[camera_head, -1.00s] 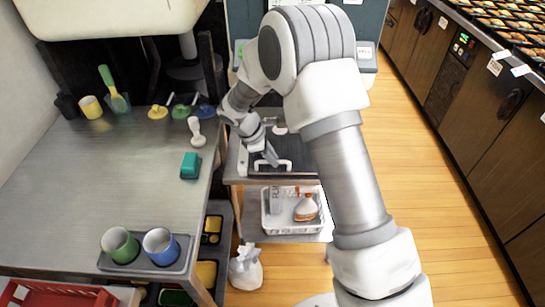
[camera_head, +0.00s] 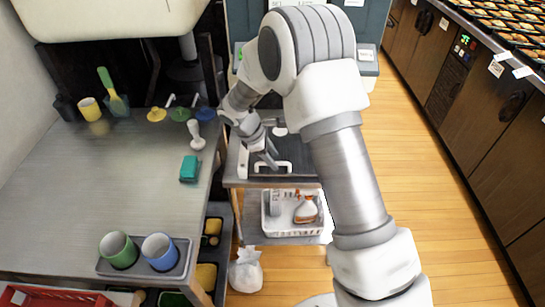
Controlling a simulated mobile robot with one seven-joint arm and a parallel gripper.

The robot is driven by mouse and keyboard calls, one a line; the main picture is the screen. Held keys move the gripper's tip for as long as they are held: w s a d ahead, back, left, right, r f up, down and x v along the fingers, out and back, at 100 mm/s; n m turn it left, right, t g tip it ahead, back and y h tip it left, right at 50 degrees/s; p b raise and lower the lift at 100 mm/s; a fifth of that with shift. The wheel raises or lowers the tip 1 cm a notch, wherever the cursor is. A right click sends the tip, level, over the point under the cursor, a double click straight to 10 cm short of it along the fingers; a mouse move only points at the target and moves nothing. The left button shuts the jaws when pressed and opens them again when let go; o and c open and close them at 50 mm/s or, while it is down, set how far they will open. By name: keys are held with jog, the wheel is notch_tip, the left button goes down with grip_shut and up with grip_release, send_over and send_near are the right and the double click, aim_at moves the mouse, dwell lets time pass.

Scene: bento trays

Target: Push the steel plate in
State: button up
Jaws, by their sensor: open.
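A dark flat plate (camera_head: 303,172) with a white handle (camera_head: 287,164) at its front lies on the small side table, right of the large counter; I take it to be the steel plate. My gripper (camera_head: 268,160) is pointed down over the plate's left part, close to the handle. It is open with nothing seen between the fingers. I cannot tell whether it touches the handle. My arm hides the plate's right part.
A grey counter (camera_head: 110,190) on the left holds cups, a teal block (camera_head: 190,168) and utensils. A white basket (camera_head: 290,228) with a spray bottle (camera_head: 306,208) sits on the lower shelf. A white bag (camera_head: 246,270) stands on the floor. The wooden floor at right is clear.

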jog(key=p+v, duration=0.2)
jog(key=v, duration=1.5)
jog(key=shift+r+p, duration=0.2)
jog(key=shift+p, duration=0.1)
jog(key=s+d+r+m+y+p, duration=0.1)
jog(key=s+d+r+m, duration=0.35)
jog(key=d+r, duration=0.2)
jog(key=s+d+r+m+y+p, duration=0.1)
jog(key=s+d+r+m+p, duration=0.15)
jog(key=s+d+r, duration=0.4)
jog(key=s+d+r+m+t+y+p, duration=0.1)
jog(key=s+d+r+m, duration=0.2)
jog(key=s+m, duration=0.2)
jog(key=s+d+r+m+t+y+p, duration=0.1)
jog(key=s+m, duration=0.4)
jog(key=s, duration=0.5)
notch_tip(320, 180, up, 3)
jog(key=shift+d+f+t+y, duration=0.25)
jog(key=shift+d+t+y, duration=0.05)
jog(key=shift+d+t, duration=0.6)
